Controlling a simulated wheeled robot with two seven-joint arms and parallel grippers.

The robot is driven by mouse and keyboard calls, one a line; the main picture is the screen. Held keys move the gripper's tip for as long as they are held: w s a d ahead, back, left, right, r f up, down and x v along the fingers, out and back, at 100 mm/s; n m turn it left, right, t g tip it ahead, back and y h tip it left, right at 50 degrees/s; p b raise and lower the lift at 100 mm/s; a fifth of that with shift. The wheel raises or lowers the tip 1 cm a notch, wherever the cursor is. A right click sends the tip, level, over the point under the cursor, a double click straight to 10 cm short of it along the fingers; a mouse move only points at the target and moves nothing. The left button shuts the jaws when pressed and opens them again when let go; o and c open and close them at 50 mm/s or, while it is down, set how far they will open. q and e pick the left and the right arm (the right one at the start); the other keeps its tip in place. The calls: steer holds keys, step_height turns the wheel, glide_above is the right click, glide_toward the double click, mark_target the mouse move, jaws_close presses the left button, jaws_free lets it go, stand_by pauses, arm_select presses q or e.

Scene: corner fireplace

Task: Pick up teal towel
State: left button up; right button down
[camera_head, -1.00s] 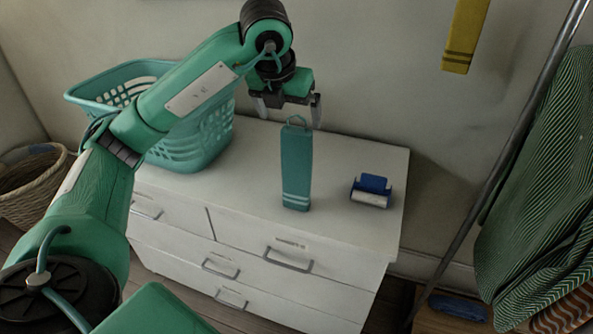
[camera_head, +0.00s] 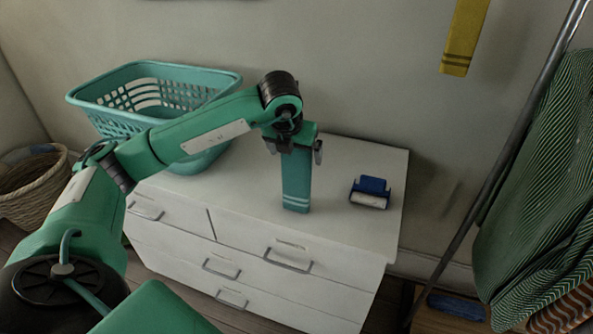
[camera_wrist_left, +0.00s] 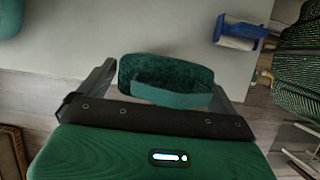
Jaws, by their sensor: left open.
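The teal towel (camera_head: 297,185) stands upright on the white dresser, with pale stripes near its bottom; its upper part is hidden behind my left gripper (camera_head: 297,150) in the head view. The gripper is open and points down over the towel's top. In the left wrist view the towel (camera_wrist_left: 165,75) and its loop sit between the two spread fingers of the left gripper (camera_wrist_left: 160,85). I cannot tell whether either finger touches it. My right gripper is not in view.
The white dresser (camera_head: 340,225) has free room around the towel. A blue and white lint roller (camera_head: 371,190) lies to the right. A teal laundry basket (camera_head: 110,118) stands at the left. A yellow towel (camera_head: 464,38) hangs on the wall. A metal pole (camera_head: 500,165) leans at right.

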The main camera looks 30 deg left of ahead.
arm_select(q)
steer(key=shift+w+f, duration=0.15)
steer(key=shift+f, duration=0.2)
steer(key=shift+c, duration=0.3)
steer(key=c, duration=1.5)
